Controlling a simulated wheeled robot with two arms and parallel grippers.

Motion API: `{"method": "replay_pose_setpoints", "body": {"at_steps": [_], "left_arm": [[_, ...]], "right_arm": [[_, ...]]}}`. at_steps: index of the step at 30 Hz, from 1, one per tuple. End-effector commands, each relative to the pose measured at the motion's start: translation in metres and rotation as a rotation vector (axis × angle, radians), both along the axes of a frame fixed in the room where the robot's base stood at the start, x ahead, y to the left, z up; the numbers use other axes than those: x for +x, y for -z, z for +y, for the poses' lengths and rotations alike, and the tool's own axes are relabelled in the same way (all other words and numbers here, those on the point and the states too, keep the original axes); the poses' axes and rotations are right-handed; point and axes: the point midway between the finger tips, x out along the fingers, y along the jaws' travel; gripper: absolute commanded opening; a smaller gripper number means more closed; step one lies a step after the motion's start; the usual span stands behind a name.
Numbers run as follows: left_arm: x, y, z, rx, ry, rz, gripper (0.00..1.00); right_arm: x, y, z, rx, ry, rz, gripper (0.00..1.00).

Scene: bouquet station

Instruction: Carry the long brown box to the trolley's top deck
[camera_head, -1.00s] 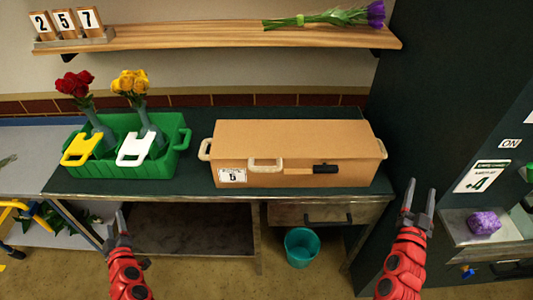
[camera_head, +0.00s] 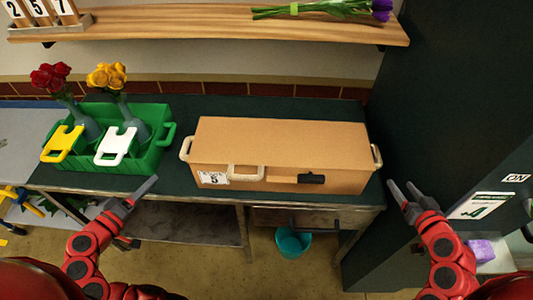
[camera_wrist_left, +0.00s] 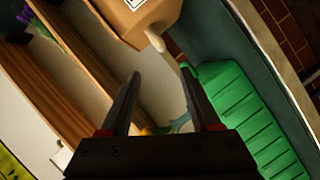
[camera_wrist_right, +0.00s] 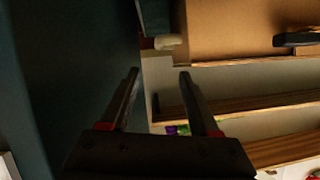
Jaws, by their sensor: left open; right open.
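The long brown box (camera_head: 280,145) lies on the dark green bench top, with a pale handle at each short end, a pale handle and a black grip on its front, and a numbered label. My left gripper (camera_head: 142,188) is open and empty, in front of the bench, left of the box. In the left wrist view the box (camera_wrist_left: 140,15) and its pale end handle (camera_wrist_left: 156,42) show beyond the open fingers. My right gripper (camera_head: 400,190) is open and empty, just right of the box's right end handle (camera_head: 376,156). That handle also shows in the right wrist view (camera_wrist_right: 166,42). No trolley is clearly identifiable.
A green crate (camera_head: 150,158) holding vases of red and yellow flowers stands left of the box. A wooden shelf (camera_head: 220,30) runs above. A dark cabinet (camera_head: 440,110) stands close on the right. A teal bin (camera_head: 292,243) is on the floor below.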

Motion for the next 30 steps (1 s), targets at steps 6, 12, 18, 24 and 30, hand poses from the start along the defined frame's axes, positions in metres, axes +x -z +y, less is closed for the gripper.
{"method": "replay_pose_setpoints", "body": {"at_steps": [6,12,18,24,30], "left_arm": [[0.003,0.001,-0.002,0.0,0.001,0.0,0.63],[0.024,0.005,-0.01,0.0,0.004,0.0,0.63],[0.06,0.014,-0.025,-0.001,0.007,0.0,0.63],[0.096,0.023,-0.038,-0.002,0.003,0.001,0.63],[0.13,0.031,-0.051,0.0,0.005,0.002,0.63]], "right_arm": [[0.003,0.001,0.0,0.0,0.0,-0.001,0.62],[0.024,0.009,0.003,-0.001,-0.005,-0.001,0.62],[0.061,0.024,0.006,0.001,-0.005,0.001,0.62],[0.098,0.039,0.008,0.003,-0.003,0.0,0.62],[0.132,0.052,0.009,0.0,-0.001,-0.002,0.62]]}}
